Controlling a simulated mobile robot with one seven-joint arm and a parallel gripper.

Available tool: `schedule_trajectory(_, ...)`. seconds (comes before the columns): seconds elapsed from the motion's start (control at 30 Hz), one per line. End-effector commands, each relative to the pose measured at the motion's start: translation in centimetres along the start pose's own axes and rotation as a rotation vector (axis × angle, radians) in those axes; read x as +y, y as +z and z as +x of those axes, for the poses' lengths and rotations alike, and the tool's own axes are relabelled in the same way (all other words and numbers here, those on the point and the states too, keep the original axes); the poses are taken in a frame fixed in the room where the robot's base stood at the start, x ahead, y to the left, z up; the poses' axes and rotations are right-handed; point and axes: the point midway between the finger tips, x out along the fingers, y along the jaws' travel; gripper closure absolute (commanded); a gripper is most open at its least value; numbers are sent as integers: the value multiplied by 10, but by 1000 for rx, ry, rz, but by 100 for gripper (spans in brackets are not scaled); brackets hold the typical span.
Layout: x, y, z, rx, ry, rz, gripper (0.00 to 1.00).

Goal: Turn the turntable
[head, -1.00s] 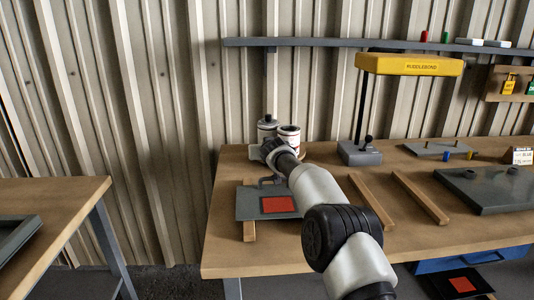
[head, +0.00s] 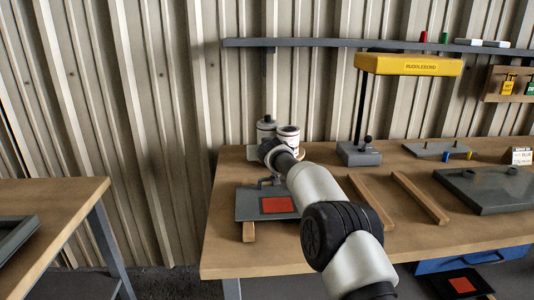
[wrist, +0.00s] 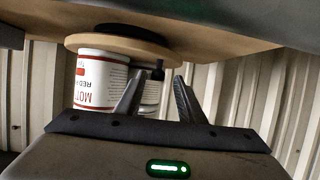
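The turntable, a round wooden disc (wrist: 112,46), shows edge-on in the wrist view, which looks upside down. On it stand a white can with red lettering (wrist: 98,82) and a second can (wrist: 151,92), partly hidden behind a finger. I cannot tell whether a finger touches either.
A grey panel with a red square (head: 250,205) lies by my wrist at the table's front left. A yellow-topped lamp (head: 408,64) stands behind, right of the cans. Wooden strips (head: 420,197) and a grey plate (head: 490,190) lie to the right. A shelf (head: 330,42) runs along the wall.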

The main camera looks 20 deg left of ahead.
Motion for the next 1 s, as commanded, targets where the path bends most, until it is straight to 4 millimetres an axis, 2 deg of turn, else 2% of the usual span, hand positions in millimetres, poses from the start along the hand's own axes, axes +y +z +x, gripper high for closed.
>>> schedule_trajectory(0.1,-2,0,-10,2,-2,-6,65)
schedule_trajectory(0.23,4,3,-27,-1,6,0,65)
schedule_trajectory(0.27,0,2,-32,0,1,-3,65)
schedule_trajectory(0.8,1,-1,-143,0,2,3,65)
schedule_trajectory(1.0,2,0,-165,0,2,2,65)
